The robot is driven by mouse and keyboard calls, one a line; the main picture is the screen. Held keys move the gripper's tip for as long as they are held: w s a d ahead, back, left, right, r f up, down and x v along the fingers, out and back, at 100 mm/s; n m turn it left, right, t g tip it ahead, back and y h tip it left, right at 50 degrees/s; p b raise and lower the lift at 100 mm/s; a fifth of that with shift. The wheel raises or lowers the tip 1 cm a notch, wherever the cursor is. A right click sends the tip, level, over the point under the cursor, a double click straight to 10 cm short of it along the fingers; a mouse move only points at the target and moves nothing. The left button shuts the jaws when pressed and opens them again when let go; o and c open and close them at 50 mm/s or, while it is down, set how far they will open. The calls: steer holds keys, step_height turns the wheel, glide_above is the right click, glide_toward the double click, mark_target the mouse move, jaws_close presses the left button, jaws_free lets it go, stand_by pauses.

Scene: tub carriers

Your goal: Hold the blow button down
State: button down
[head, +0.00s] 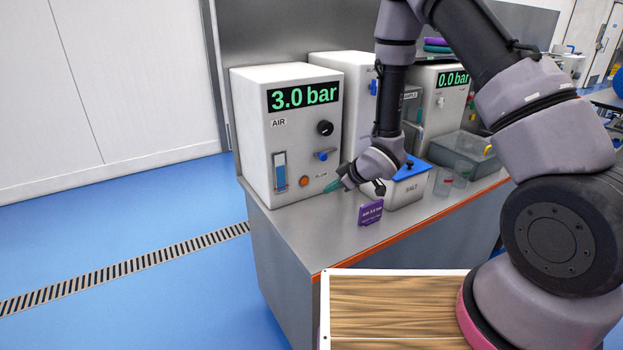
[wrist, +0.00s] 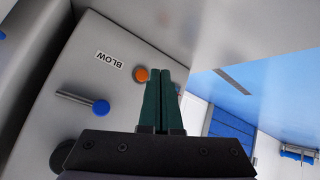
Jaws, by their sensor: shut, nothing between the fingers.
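The blow button is a small round orange button (head: 304,181) low on the front of the white AIR box (head: 252,140), whose display reads 3.0 bar. In the wrist view the orange button (wrist: 142,74) sits below a label reading BLOW (wrist: 108,60). My gripper (head: 328,188) has dark green fingers, shut with nothing between them. In the head view its tips are a little right of the button, with a gap between. In the wrist view the fingertips (wrist: 160,71) show just right of the button; the button is not covered.
A blue-tipped lever (head: 322,155) and a black knob (head: 325,128) stick out above the button. A lidded SALT tub (head: 408,190) stands right behind my wrist, and a purple sign (head: 370,212) stands on the steel bench (head: 300,235). The front of the bench there is clear.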

mark_target(303, 185)
steer(key=f, duration=0.2)
steer(key=s+a+f, duration=0.1)
steer(key=shift+a+n+y, duration=0.1)
steer(key=shift+n+y, duration=0.3)
steer(key=shift+w, duration=0.15)
steer(key=shift+w+a, duration=0.8)
steer(key=shift+w, duration=0.4)
steer(key=shift+w+a, duration=0.75)
steer(key=shift+w, duration=0.4)
steer(key=shift+w+a, duration=0.8)
steer(key=shift+w, duration=0.4)
steer(key=shift+w, duration=0.1)
steer(key=shift+w+a, duration=0.25)
steer(key=shift+w+a, duration=0.3)
steer(key=shift+w, duration=0.1)
stand_by(0.9)
steer(key=shift+s+d, duration=0.1)
steer(key=shift+s, duration=0.05)
steer(key=shift+s+d, duration=0.4)
steer(key=shift+s, duration=0.2)
